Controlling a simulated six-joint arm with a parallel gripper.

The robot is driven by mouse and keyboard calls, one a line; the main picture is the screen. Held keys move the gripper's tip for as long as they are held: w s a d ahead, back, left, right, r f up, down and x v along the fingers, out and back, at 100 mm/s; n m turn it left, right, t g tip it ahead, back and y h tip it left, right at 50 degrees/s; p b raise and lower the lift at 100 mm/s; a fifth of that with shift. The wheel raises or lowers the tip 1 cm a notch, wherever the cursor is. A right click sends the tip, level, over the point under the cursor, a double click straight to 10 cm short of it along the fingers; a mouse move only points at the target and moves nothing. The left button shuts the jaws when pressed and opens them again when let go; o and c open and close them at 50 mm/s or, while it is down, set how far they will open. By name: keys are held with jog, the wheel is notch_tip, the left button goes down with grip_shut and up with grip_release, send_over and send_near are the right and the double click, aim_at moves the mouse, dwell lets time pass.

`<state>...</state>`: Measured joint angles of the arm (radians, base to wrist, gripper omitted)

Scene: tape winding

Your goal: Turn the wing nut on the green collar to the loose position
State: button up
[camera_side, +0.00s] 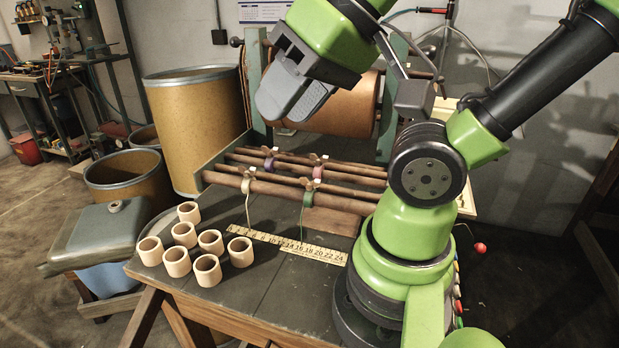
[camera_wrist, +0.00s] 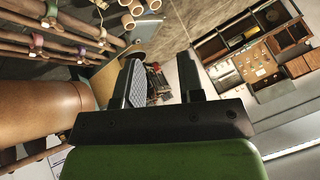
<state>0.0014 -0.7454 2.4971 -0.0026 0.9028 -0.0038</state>
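The green collar (camera_side: 308,190) sits on the front pair of wooden rods, right of the cream collar (camera_side: 247,182). A small wing nut sits on top of it; its turn position is too small to tell. In the wrist view the green collar (camera_wrist: 50,14) is near the top left. My gripper (camera_side: 290,108) is high above and behind the rods, to the upper left of the green collar and well apart from it. In the wrist view my gripper (camera_wrist: 160,80) has its two fingers apart with nothing between them.
A purple collar (camera_side: 269,161) and a pink collar (camera_side: 318,170) sit on the rear rods. Several pale rings (camera_side: 207,269) stand at the bench's front left, beside a ruler strip (camera_side: 300,247). A large brown roll (camera_side: 338,106) lies behind the rods. A tall drum (camera_side: 195,130) stands left.

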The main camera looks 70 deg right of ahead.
jog(key=w+d+f+n+g+h, duration=0.2)
jog(key=w+d+f+g, duration=0.1)
jog(key=w+d+g, duration=0.25)
jog(key=n+g, duration=0.2)
jog(key=g, duration=0.4)
send_near(310, 179)
jog(key=x, duration=0.9)
jog(key=shift+f, duration=0.1)
grip_shut()
